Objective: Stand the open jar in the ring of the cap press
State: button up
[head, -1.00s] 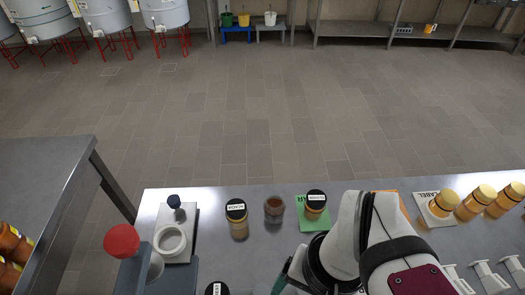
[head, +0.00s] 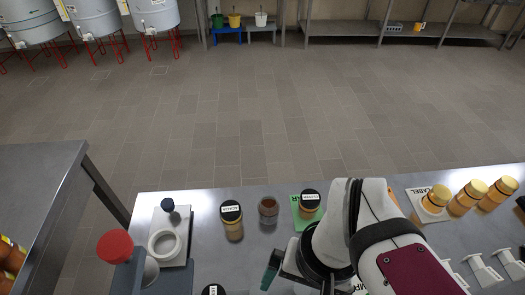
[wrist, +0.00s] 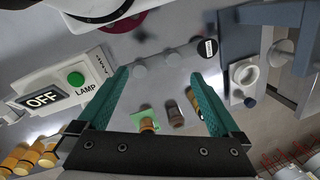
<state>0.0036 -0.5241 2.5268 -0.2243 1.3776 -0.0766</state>
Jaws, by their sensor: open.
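The open jar (head: 268,211), brown and lidless, stands upright on the steel bench between a black-lidded jar (head: 232,224) and another black-lidded jar on a green mat. The cap press stands at the left, with a white ring (head: 166,245) that is empty and a red knob (head: 115,246). The ring also shows in the wrist view (wrist: 243,72). My gripper (wrist: 157,100) is open, its teal fingers spread wide with nothing between the tips. In the wrist view the open jar (wrist: 175,114) lies beyond the fingers, apart from them. In the head view my arm hides part of the bench.
The green mat (head: 297,216) lies right of the open jar. Another black lid (head: 213,290) shows at the bottom edge. Orange jars (head: 464,198) stand at the right. A lamp switch box (wrist: 62,88) is at the left in the wrist view. Bench between ring and jars is clear.

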jog(key=w+r+n, duration=0.2)
jog(key=w+n, duration=0.7)
jog(key=n+h, duration=0.2)
jog(key=n, duration=1.7)
send_over(269, 202)
jog(key=a, duration=0.1)
notch_tip(269, 202, down, 4)
jog(key=shift+n, duration=0.4)
jog(key=f, duration=1)
jog(key=d+f, duration=0.1)
jog(key=f, duration=0.4)
jog(key=shift+f, duration=0.4)
jog(key=c, duration=1.6)
